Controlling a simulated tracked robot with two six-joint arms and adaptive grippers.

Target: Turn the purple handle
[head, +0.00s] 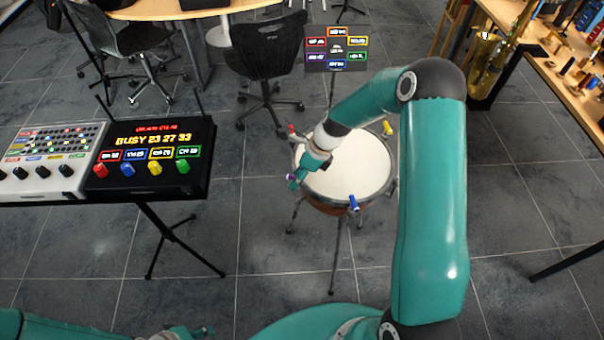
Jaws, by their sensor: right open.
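A drum (350,172) with a pale head stands on thin legs in the middle of the head view. Small coloured handles sit around its rim: red (292,130), yellow (387,128) and blue (354,204). My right gripper (297,179) is open at the drum's left rim, pointing down and left. My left gripper (200,331) is low at the bottom edge, mostly cut off.
A dark panel (336,47) with coloured labels stands behind the drum. A mixer (45,160) and a display box (150,155) with coloured knobs are on a stand at left. Chairs (267,60) are behind. A wooden table (570,80) is at right. Floor around the drum is clear.

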